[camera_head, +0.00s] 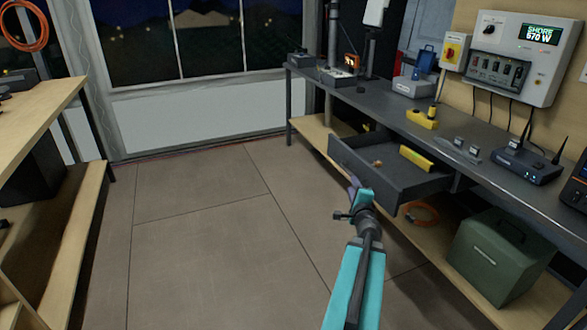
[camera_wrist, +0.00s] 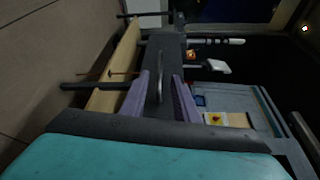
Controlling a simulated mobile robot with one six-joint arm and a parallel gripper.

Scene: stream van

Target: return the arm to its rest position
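My teal arm reaches up from the bottom of the head view, and my gripper (camera_head: 354,186) is just in front of the pulled-out drawer (camera_head: 362,172) of the grey bench. In the wrist view, which is turned sideways, my gripper's two purple fingers (camera_wrist: 162,88) stand apart. A thin grey handle (camera_wrist: 159,80) on the dark drawer front shows between them, with no finger visibly pressing on it. Whether the fingers touch it cannot be told. A yellow block (camera_head: 416,158) and a small tan piece (camera_head: 377,163) lie in the drawer.
The bench top (camera_head: 385,108) carries a yellow part (camera_head: 422,119), a blue router-like box (camera_head: 527,165) and a power panel (camera_head: 513,60) above. A green case (camera_head: 503,255) and an orange cable coil (camera_head: 420,213) are on the lower shelf. The floor (camera_head: 210,240) at left is clear.

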